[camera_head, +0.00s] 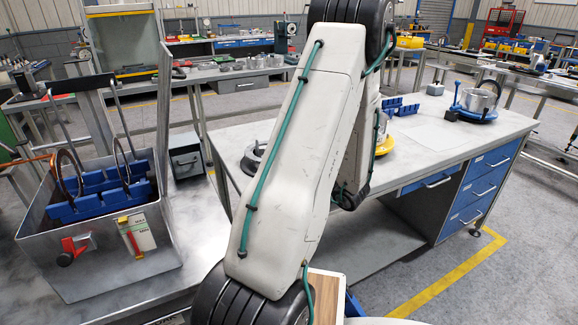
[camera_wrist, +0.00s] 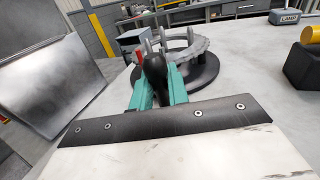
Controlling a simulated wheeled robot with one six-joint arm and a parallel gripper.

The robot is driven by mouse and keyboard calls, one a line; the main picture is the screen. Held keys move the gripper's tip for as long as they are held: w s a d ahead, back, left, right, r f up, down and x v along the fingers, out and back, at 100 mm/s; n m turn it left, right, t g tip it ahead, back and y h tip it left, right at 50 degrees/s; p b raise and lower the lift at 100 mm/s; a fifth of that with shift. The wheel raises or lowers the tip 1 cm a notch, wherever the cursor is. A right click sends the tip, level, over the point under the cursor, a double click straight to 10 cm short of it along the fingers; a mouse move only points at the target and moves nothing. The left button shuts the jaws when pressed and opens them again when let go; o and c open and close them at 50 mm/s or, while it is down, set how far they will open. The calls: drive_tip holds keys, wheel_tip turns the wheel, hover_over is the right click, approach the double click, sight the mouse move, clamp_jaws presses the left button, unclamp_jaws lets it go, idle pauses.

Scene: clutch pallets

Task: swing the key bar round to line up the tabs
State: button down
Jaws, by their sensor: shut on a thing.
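A round clutch fixture shows in the wrist view: a grey ring (camera_wrist: 205,52) on a black round base (camera_wrist: 205,75), with upright grey pins at its left side. My gripper (camera_wrist: 157,88), with teal fingers, is shut on a black rounded handle at the near side of the ring, which I take to be the key bar (camera_wrist: 154,66). The bar's far part and the tabs cannot be made out behind the handle. A small red piece (camera_wrist: 138,56) shows just left of it. In the head view the fixture (camera_head: 251,160) shows partly at the left of the workbench; my arm hides the gripper.
The fixture stands on a pale workbench (camera_head: 430,140). A blue fixture with a metal cylinder (camera_head: 478,101) stands at its right end. A black block (camera_wrist: 302,66) with a yellow cylinder is right of the ring. A grey bin (camera_head: 95,245) with blue racks is at left.

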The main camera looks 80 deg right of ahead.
drive_tip(key=shift+r, duration=0.3)
drive_tip(key=c, duration=1.4)
unclamp_jaws()
drive_tip(key=shift+a, duration=0.1)
drive_tip(key=shift+f, duration=0.1)
drive_tip(key=v, duration=0.7)
drive_tip(key=shift+s+a, duration=0.2)
drive_tip(key=shift+s, duration=0.1)
